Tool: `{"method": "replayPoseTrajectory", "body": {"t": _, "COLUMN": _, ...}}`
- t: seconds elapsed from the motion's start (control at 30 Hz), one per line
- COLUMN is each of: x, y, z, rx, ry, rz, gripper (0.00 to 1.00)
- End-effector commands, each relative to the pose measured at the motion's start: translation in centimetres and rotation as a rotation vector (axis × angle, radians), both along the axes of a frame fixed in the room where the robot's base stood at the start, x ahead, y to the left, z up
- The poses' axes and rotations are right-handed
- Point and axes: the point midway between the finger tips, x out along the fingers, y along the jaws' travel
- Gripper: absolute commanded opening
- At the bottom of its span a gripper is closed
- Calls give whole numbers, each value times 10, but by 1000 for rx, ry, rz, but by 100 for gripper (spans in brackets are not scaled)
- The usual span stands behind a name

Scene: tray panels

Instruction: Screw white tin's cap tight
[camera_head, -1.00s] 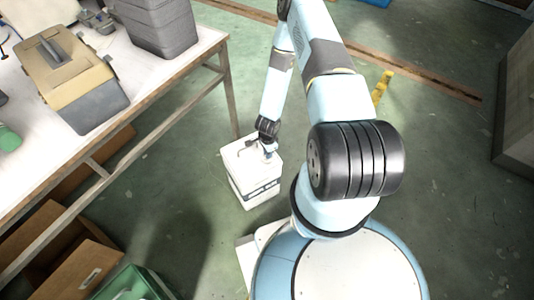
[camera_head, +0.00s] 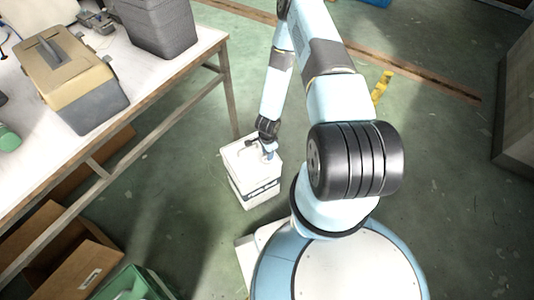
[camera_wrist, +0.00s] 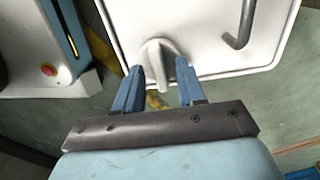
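The white tin (camera_head: 262,195) is a boxy can standing on the floor beside the table. Its pale top also shows in the wrist view (camera_wrist: 205,55), with a grey bent handle (camera_wrist: 243,28). The white cap (camera_wrist: 157,60) has a raised ridge and sits at the near edge of the tin's top. My gripper (camera_wrist: 160,68) reaches down from above, with one blue finger on each side of the cap. The fingers stand apart, and I cannot tell whether they press on the cap. In the head view my gripper (camera_head: 268,154) is small and partly hides the cap.
A table (camera_head: 175,78) with a tan and grey toolbox (camera_head: 75,80) and a grey crate (camera_head: 158,25) stands at the left. Cardboard boxes (camera_head: 85,268) and a green bin (camera_head: 130,285) are below it. A yellow object (camera_head: 382,86) lies on the floor.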

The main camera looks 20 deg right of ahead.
Motion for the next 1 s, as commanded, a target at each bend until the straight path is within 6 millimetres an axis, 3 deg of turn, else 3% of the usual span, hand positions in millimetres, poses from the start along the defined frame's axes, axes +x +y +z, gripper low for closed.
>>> {"method": "replayPoseTrajectory", "body": {"t": 0.17, "x": 1, "y": 0, "z": 17, "rx": -1, "ry": -2, "rz": 1, "gripper": 39}}
{"method": "replayPoseTrajectory", "body": {"t": 0.8, "x": 0, "y": 0, "z": 111, "rx": -2, "ry": -2, "rz": 0, "gripper": 39}}
{"method": "replayPoseTrajectory", "body": {"t": 1.0, "x": -1, "y": 0, "z": 128, "rx": -1, "ry": 0, "rz": 1, "gripper": 39}}
